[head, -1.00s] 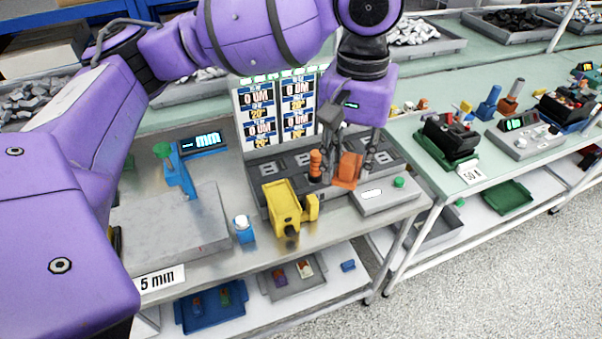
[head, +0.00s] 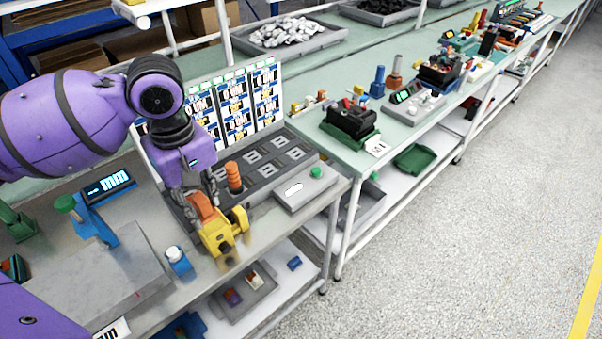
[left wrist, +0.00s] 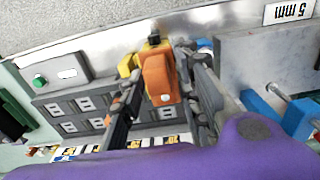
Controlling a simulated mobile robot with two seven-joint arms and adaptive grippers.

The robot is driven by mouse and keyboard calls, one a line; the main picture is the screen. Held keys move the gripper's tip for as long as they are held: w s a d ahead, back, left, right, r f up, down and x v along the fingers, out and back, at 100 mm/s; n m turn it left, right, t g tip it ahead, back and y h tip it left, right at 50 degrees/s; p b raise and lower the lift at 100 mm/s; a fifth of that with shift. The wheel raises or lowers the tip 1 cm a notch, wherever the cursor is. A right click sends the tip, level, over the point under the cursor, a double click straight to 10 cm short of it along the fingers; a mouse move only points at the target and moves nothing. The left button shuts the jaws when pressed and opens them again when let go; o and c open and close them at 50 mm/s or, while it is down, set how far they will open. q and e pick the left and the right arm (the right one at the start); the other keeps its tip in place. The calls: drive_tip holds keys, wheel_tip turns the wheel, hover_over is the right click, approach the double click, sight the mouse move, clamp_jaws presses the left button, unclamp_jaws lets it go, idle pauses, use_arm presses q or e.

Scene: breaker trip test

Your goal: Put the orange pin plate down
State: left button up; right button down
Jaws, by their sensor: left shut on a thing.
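The orange pin plate (head: 201,204) is a small orange block held between the fingers of my left gripper (head: 203,196). It shows large in the left wrist view (left wrist: 158,78), between the two dark fingers (left wrist: 160,92). The plate is right above or behind a yellow fixture (head: 224,235) at the bench's front edge. In the left wrist view, the yellow fixture (left wrist: 128,64) is partly hidden behind the plate. I cannot tell whether the two touch. My right gripper is not in view.
An orange ribbed cylinder (head: 233,177) stands on the grey slotted panel (head: 262,160), right of the gripper. A grey box with a green button (head: 304,188) is further right. A blue-based white button (head: 176,258) and a blue gauge (head: 100,220) are left.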

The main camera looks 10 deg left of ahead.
sight(202, 202)
use_arm(q)
drive_tip(key=f, duration=0.1)
drive_tip(key=w+f, duration=0.1)
drive_tip(key=a+f, duration=0.1)
drive_tip(key=shift+w+a+f, duration=0.1)
drive_tip(key=shift+w, duration=0.2)
drive_tip(key=shift+w+a+f+b, duration=0.3)
drive_tip(key=shift+w+f, duration=0.25)
drive_tip(key=f, duration=0.3)
drive_tip(key=shift+w+a+f, duration=0.1)
drive_tip(key=shift+w+f, duration=0.1)
